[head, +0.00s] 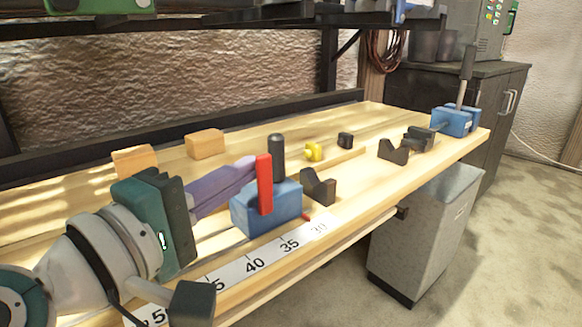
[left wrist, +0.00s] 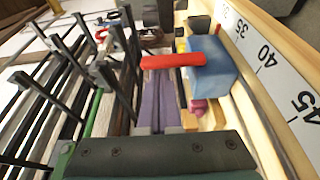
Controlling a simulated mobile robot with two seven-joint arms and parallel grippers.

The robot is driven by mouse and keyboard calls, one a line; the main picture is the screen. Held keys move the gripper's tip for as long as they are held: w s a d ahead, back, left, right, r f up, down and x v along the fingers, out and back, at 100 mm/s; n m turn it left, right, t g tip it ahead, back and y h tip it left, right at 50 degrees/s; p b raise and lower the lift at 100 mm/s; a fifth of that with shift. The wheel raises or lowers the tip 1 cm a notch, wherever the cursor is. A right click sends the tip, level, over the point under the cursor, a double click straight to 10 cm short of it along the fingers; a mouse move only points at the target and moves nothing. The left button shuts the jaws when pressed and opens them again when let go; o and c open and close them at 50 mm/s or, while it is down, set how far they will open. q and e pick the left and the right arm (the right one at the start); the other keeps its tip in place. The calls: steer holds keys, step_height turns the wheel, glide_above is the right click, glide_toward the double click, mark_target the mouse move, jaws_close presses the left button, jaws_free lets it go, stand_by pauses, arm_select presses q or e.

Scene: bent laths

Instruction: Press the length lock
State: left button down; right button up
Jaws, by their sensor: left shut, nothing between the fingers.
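A blue block (head: 268,207) stands on the bench, with an upright red lever (head: 264,184), which looks like the length lock, and a black post (head: 278,158). In the left wrist view the red lever (left wrist: 172,61) lies across the picture in front of the blue block (left wrist: 212,72). My left gripper (head: 246,167) is shut, its purple fingers together and empty. In the head view its tips are just left of the lever; the left wrist view also shows the fingers (left wrist: 157,75) reaching close to it. I cannot tell whether they touch. My right gripper is not in view.
A number scale (head: 255,262) runs along the bench's front edge. Dark notched supports (head: 318,187) and a yellow knob (head: 313,152) stand past the block. Orange-brown wooden blocks (head: 205,143) lie at the back. A blue clamp (head: 457,121) is at the far end.

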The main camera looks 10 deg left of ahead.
mark_target(267, 212)
arm_select(q)
steer(key=shift+s+d+m+t+b, duration=0.2)
steer(key=shift+d+m+t+b, duration=0.1)
steer(key=shift+m+b, duration=0.4)
steer(key=shift+s+d+f+m+h+b, duration=0.1)
steer(key=shift+s+d+m+h+b, duration=0.1)
steer(key=shift+m+b, duration=0.35)
steer(key=shift+s+d+f+m+h+b, duration=0.1)
steer(key=shift+d+m+h+b, duration=0.1)
steer(key=shift+m, duration=0.55)
steer(key=m+b, duration=0.1)
steer(key=m, duration=0.1)
steer(key=s+d+m+t+h+b, duration=0.1)
steer(key=m, duration=0.1)
steer(key=shift+d+f, duration=0.1)
steer(key=shift+f, duration=0.05)
steer(key=m, duration=0.1)
steer(key=m+h, duration=0.1)
steer(key=m, duration=0.1)
steer(key=shift+s+d+f+h+b, duration=0.2)
steer(key=shift+s+d+h+b, duration=0.1)
steer(key=shift+d+b, duration=0.1)
steer(key=shift+s+d+f+m, duration=0.3)
steer(key=shift+d+f, duration=0.05)
steer(key=shift+f, duration=0.1)
steer(key=shift+r, duration=0.1)
